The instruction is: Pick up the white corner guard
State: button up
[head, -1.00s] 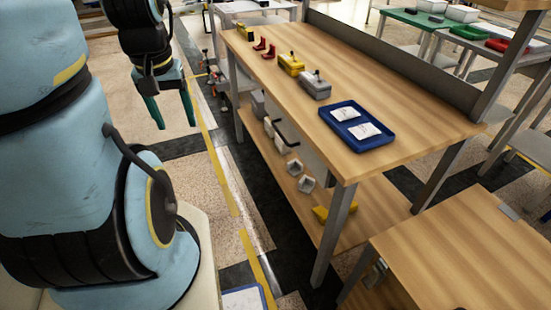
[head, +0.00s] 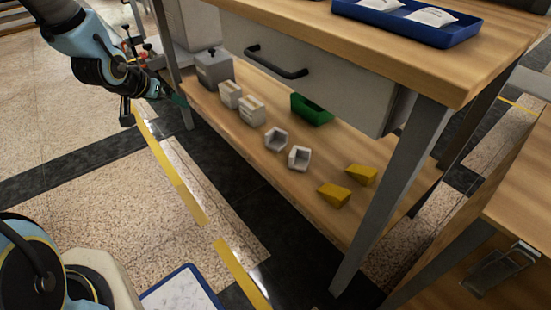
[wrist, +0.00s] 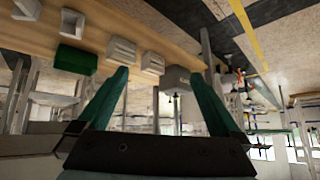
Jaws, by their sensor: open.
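Two white corner guards lie on the low wooden shelf under the bench in the head view: one (head: 277,138) and another (head: 299,157) nearer the camera. They also show in the wrist view at the upper left, one (wrist: 72,22) and the other (wrist: 27,8) at the edge. My gripper (wrist: 160,75) is open, with green fingers apart and nothing between them. In the head view, my gripper (head: 177,99) is by the far end of the shelf, apart from the guards. One finger is hard to make out there.
On the shelf (head: 235,160) are white boxes (head: 252,110), a grey box (head: 214,68), a green bin (head: 311,109) and yellow wedges (head: 334,196). A drawer (head: 300,65) hangs above, and a bench leg (head: 385,200) stands at the front. The floor left of the shelf is largely clear.

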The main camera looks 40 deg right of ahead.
jog(key=s+d+f+m+g+h+b, duration=0.1)
jog(key=s+d+f+m+h+b, duration=0.25)
jog(key=d+f+b, duration=0.6)
jog(key=m+g+h+b, duration=0.2)
jog(key=h+b, duration=0.1)
jog(key=b, duration=0.5)
send_near(279, 139)
jog(key=shift+w+d+f+h+b, duration=0.15)
jog(key=shift+w+d+f+b, duration=0.15)
jog(key=shift+d+f+b, duration=0.2)
jog(key=shift+w+d+f+h+b, duration=0.1)
jog(key=shift+w+d+f+b, duration=0.25)
jog(key=shift+d+f, duration=0.25)
jog(key=b+x, duration=0.2)
jog(key=x, duration=0.1)
jog(key=b+x, duration=0.1)
jog(key=shift+s+d+b, duration=0.3)
jog(key=shift+d, duration=0.2)
jog(key=shift+w+d, duration=0.1)
jog(key=shift+d, duration=0.5)
jog(key=shift+c, duration=0.2)
jog(key=c, duration=1.2)
